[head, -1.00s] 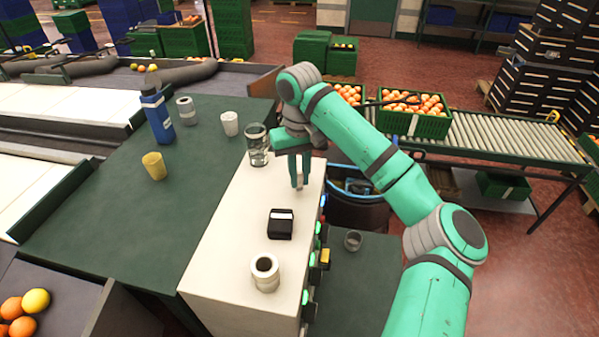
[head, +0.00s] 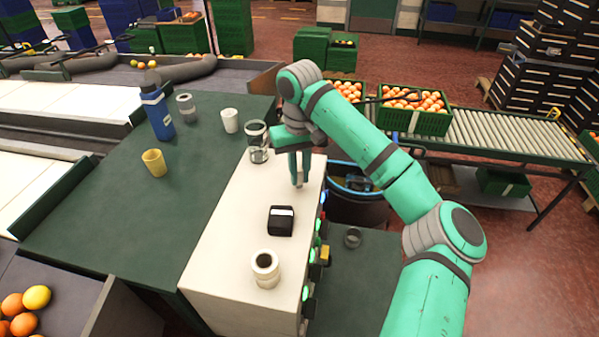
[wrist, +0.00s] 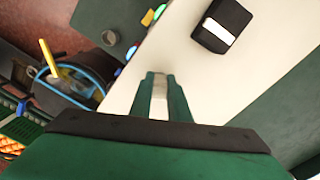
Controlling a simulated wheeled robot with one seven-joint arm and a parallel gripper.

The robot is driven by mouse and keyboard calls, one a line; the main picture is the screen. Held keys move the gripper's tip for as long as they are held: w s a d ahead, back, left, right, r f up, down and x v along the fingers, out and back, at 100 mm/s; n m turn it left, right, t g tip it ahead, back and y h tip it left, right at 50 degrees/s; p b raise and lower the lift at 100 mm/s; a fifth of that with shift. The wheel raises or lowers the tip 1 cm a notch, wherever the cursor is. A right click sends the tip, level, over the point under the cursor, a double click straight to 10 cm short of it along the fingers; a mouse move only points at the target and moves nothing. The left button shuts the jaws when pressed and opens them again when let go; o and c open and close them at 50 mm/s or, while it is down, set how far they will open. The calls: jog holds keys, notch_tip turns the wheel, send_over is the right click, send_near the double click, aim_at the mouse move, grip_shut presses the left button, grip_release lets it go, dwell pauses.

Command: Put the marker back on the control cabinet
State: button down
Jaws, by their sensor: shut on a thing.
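The control cabinet (head: 235,235) has a pale top and coloured buttons along its right side. It also fills much of the wrist view (wrist: 270,85). My gripper (head: 298,180) points down over the far right part of the cabinet top. In the wrist view, my gripper (wrist: 160,85) is shut on a slim pale-grey thing, seemingly the marker (wrist: 159,100). The fingers hide most of it. I cannot tell whether its lower end touches the cabinet top.
A black box with a white label (head: 281,222) and a white cylinder (head: 265,267) stand on the cabinet. A glass (head: 257,143) stands just left of my gripper. A blue-rimmed bin (head: 358,205) is beyond the right edge. The cabinet's left middle is clear.

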jog(key=shift+f, duration=0.4)
dwell(0.3)
jog(key=c, duration=1.6)
grip_release()
jog(key=shift+o, duration=0.6)
jog(key=shift+o, duration=1.4)
jog(key=shift+r, duration=0.15)
jog(key=shift+r, duration=3.9)
